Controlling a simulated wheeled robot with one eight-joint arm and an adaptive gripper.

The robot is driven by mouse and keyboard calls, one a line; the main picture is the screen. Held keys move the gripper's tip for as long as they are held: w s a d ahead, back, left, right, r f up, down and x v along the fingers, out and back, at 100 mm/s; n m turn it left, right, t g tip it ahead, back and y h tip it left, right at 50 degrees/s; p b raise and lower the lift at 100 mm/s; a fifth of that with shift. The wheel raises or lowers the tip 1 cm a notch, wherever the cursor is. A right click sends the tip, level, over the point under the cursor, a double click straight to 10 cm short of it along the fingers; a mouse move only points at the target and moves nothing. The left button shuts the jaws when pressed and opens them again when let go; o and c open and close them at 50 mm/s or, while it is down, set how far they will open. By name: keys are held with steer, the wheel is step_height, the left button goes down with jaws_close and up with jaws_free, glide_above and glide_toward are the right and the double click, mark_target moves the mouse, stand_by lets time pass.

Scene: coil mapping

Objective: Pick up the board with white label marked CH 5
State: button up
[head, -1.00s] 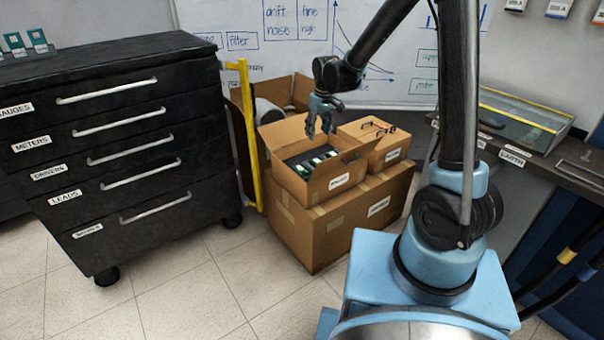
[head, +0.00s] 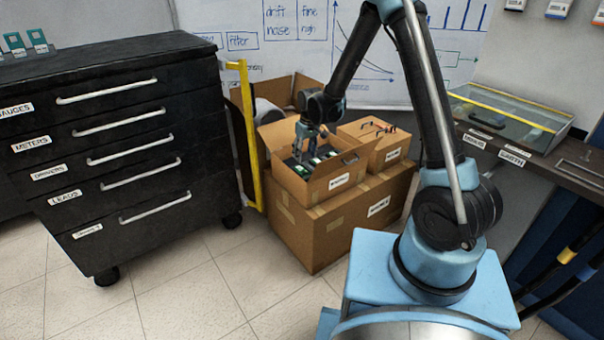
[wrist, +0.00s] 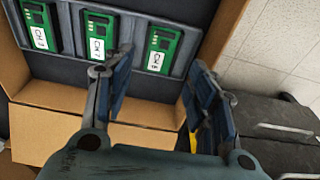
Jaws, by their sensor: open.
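In the wrist view, three green boards with white labels sit in a dark tray in an open cardboard box. The left board (wrist: 40,28) has a small label that could be CH 5, but I cannot read its digit surely. The middle board (wrist: 99,38) seems to read CH 7 and is partly behind a finger. The right board (wrist: 160,48) seems to read CH 6. My gripper (wrist: 161,76) is open and empty, its fingers either side of the right board's lower end in this view. In the head view my gripper (head: 311,150) is low over the box, hiding part of the boards.
The box (head: 325,186) stands on a larger carton (head: 335,225), beside a smaller box (head: 388,152) with glasses on top. A yellow-railed cart (head: 248,140) and a black drawer cabinet (head: 110,150) stand left. Box walls and flaps surround the tray closely.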

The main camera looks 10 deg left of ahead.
mark_target(301, 169)
steer(key=shift+w+a+f, duration=0.1)
steer(key=shift+a+f, duration=0.05)
steer(key=shift+f, duration=0.75)
steer(key=shift+w+a+f, duration=0.1)
steer(key=shift+f, duration=0.8)
steer(key=shift+w+a+f, duration=0.1)
steer(key=shift+a+f, duration=0.1)
steer(key=shift+f, duration=0.65)
steer(key=shift+w+a+f, duration=0.15)
steer(key=shift+f, duration=0.7)
steer(key=shift+w+a+f, duration=0.1)
steer(key=shift+a+f, duration=0.1)
steer(key=shift+f, duration=0.65)
steer(key=c, duration=0.7)
